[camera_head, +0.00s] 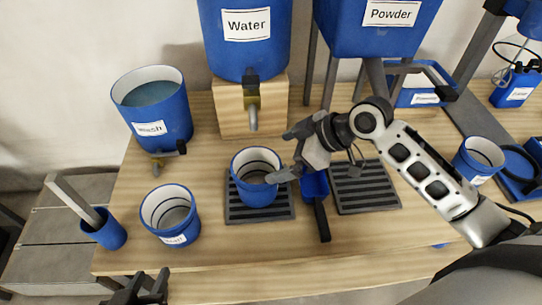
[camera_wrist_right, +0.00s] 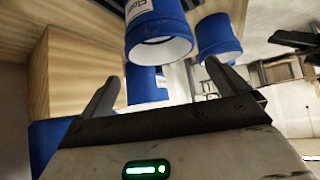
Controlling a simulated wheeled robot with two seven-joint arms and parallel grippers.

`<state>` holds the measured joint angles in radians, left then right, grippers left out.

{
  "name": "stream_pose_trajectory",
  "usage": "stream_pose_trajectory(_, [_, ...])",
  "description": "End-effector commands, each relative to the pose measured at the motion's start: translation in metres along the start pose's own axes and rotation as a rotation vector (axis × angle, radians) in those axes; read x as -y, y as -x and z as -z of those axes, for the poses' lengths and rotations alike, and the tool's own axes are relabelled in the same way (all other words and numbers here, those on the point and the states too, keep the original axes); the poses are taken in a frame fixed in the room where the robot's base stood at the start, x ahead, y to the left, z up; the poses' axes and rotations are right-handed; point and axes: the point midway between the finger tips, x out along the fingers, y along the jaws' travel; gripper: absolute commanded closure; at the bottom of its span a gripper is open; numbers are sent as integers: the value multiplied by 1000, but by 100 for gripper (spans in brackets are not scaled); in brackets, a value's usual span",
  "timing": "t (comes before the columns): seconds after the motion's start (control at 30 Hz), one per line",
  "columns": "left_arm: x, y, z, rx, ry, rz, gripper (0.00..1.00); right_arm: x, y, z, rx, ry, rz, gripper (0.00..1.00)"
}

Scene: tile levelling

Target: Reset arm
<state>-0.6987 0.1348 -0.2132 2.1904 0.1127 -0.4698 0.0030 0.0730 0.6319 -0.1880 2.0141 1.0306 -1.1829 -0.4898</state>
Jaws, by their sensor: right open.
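My right gripper (camera_head: 287,155) reaches in over the table. Its jaws are open, with one finger beside the right rim of a blue bucket (camera_head: 243,188) that stands on a dark grate. I cannot tell whether they touch. In the right wrist view the fingers (camera_wrist_right: 160,92) are spread wide with nothing gripped. A blue bucket with a white rim (camera_wrist_right: 160,47) lies beyond the gap between them. My left gripper (camera_head: 146,286) is at the bottom edge of the head view, in front of the table, with its fingers apart and empty.
A Water tank (camera_head: 240,50) with a tap and a Powder hopper (camera_head: 365,38) stand behind. A wash bucket (camera_head: 165,110), another blue bucket (camera_head: 180,228) and a holder (camera_head: 108,235) are at left. A dark-handled blue tool (camera_head: 322,220) lies by the right grate (camera_head: 372,206). Another bucket (camera_head: 470,160) stands right.

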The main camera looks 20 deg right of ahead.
Motion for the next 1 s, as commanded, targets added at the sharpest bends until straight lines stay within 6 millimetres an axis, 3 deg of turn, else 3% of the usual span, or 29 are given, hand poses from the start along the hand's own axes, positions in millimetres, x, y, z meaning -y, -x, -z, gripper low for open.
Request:
stream_pose_trajectory(0.17, [1, -1, 0, 0, -3, 2, 64, 1, 8, 0, 1, 1, 1, 0])
stream_pose_trajectory(0.67, [1, -1, 0, -1, -2, 4, 64, 4, 6, -3, 8, -5, 2, 0])
stream_pose_trajectory(0.77, [1, -1, 1, -1, -2, 4, 64, 24, -2, -17, 47, -37, -3, 0])
stream_pose_trajectory(0.87, [1, -1, 1, -2, -1, 4, 64, 56, -10, -43, 124, -113, -36, 0])
stream_pose_trajectory(1.0, [1, -1, 2, -3, -1, 3, 64, 94, -6, -78, 240, -259, -130, 0])
